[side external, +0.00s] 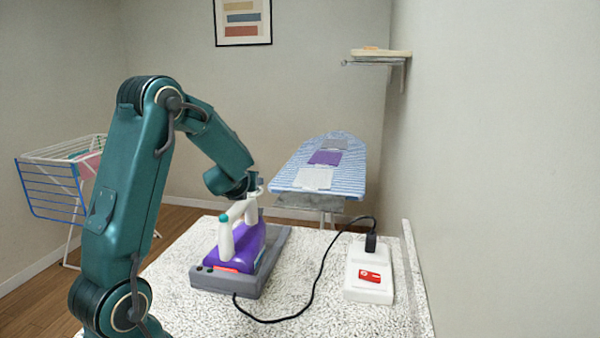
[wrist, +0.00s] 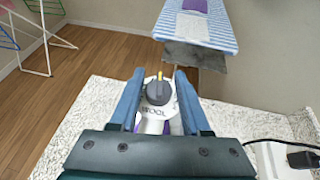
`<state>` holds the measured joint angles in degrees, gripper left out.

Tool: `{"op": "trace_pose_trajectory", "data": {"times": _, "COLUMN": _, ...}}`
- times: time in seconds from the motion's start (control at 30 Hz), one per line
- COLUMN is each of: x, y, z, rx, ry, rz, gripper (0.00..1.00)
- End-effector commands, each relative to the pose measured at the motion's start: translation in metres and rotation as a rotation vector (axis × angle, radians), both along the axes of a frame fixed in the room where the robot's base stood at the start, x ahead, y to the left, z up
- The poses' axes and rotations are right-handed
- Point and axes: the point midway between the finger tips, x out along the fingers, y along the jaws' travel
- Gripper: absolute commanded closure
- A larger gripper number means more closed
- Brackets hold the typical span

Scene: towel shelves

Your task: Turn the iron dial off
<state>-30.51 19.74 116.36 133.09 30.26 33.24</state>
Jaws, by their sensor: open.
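The iron (side external: 233,250) is purple with a white handle and rests on a grey base (side external: 225,281) on the speckled counter. Its dark grey dial (wrist: 158,94) shows in the wrist view, on a white disc with the word WOOL readable at the lower side. A yellow mark on the dial points up, away from my wrist. My gripper (wrist: 159,80) is open, with one blue finger on each side of the dial and visible gaps between. In the side view my gripper (side external: 252,184) is at the top of the iron, where the dial is hard to make out.
A black cord (side external: 318,277) runs from the iron's base to a plug on a white box (side external: 368,285) with a red label. Behind is an ironing board (side external: 345,165) with folded cloths. A drying rack (side external: 50,180) stands left; a wall shelf (side external: 380,53) hangs right.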

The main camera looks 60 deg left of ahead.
Motion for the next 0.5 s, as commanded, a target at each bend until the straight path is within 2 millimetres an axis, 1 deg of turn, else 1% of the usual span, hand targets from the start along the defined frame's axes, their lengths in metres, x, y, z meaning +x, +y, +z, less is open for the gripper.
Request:
{"op": "trace_pose_trajectory", "data": {"times": 0.3, "x": 0.0012, "y": 0.0020, "z": -0.0006, "rx": 0.001, "ry": -0.001, "rz": 0.000, "gripper": 0.53}}
{"op": "trace_pose_trajectory", "data": {"times": 0.37, "x": 0.0011, "y": 0.0019, "z": -0.0007, "rx": 0.001, "ry": -0.001, "rz": 0.000, "gripper": 0.76}}
{"op": "trace_pose_trajectory", "data": {"times": 0.4, "x": 0.0011, "y": 0.0019, "z": -0.0007, "rx": 0.001, "ry": -0.001, "rz": 0.000, "gripper": 0.91}}
{"op": "trace_pose_trajectory", "data": {"times": 0.43, "x": 0.0011, "y": 0.0019, "z": -0.0007, "rx": 0.001, "ry": -0.001, "rz": 0.000, "gripper": 1.00}}
{"op": "trace_pose_trajectory", "data": {"times": 0.5, "x": 0.0011, "y": 0.0019, "z": -0.0007, "rx": 0.001, "ry": -0.001, "rz": 0.000, "gripper": 1.00}}
